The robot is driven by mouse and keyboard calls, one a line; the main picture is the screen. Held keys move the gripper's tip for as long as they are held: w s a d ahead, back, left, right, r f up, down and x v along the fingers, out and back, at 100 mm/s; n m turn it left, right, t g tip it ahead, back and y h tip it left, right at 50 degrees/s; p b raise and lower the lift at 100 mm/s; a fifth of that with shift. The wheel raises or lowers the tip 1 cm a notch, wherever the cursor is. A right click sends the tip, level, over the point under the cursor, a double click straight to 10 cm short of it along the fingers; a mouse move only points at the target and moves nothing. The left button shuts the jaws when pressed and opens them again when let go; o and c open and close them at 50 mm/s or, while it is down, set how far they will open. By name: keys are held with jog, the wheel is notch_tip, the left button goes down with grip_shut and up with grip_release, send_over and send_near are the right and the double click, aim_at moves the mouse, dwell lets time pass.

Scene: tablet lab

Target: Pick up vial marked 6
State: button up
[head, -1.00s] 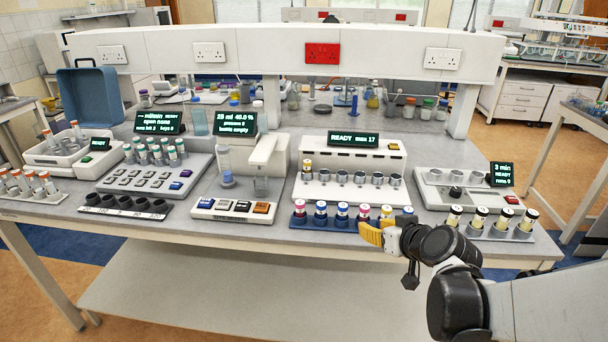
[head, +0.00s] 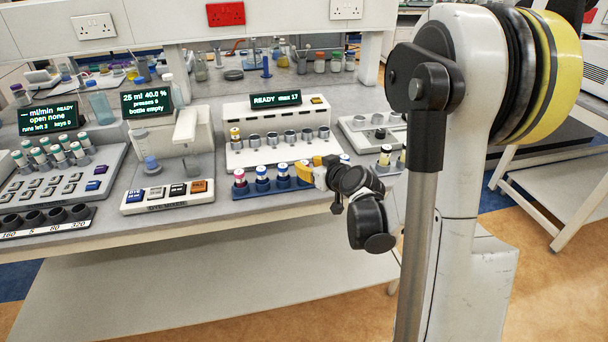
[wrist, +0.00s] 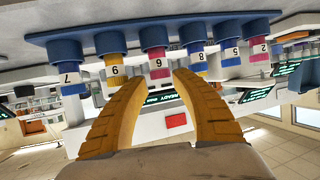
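The wrist view is upside down and shows a blue rack (wrist: 210,25) of labelled vials along its top. The pink-banded vial (wrist: 157,62) has a label that looks like a 6 when turned over; 6 and 9 are hard to tell apart here. My gripper (wrist: 160,78) is open, its yellow fingers on either side of that vial's end, with gaps visible. A yellow-banded vial (wrist: 115,70) with a similar digit stands beside it, and a blue-banded vial (wrist: 197,60) on the other side. In the head view my gripper (head: 322,172) is at the rack (head: 268,190), hiding part of it.
A button panel (head: 167,196) is left of the rack. More vials (head: 384,158) stand right of my gripper. The space in front of the bench edge is clear.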

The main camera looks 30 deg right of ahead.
aim_at(305, 163)
jog(key=x, duration=0.3)
jog(key=shift+w+f+b, duration=0.1)
jog(key=shift+f+b, duration=0.05)
jog(key=shift+b, duration=0.25)
jog(key=shift+c, duration=0.5)
grip_shut()
